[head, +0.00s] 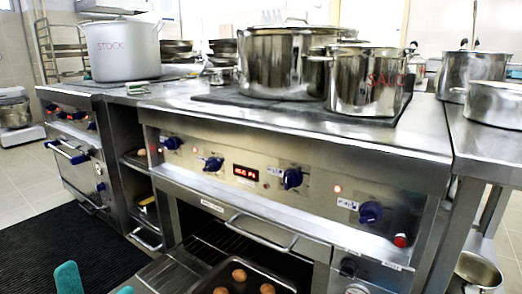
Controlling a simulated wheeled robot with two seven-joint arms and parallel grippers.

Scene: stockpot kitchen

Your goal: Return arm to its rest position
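Two teal fingertips (96,281) poke up at the bottom left edge of the head view, set apart with nothing visible between them. I take them to be my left gripper, open; the rest of that arm is out of view. They show in front of the black floor mat and the lower front of the range. My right gripper and arm are not in view.
The range's oven (190,258) stands open low down, with a dark tray (283,283) of several round brown items. A pot marked STOCK (122,50), a large steel pot (285,65) and a pot marked SAUCE (362,85) stand on top. A black mat (60,240) covers floor at left.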

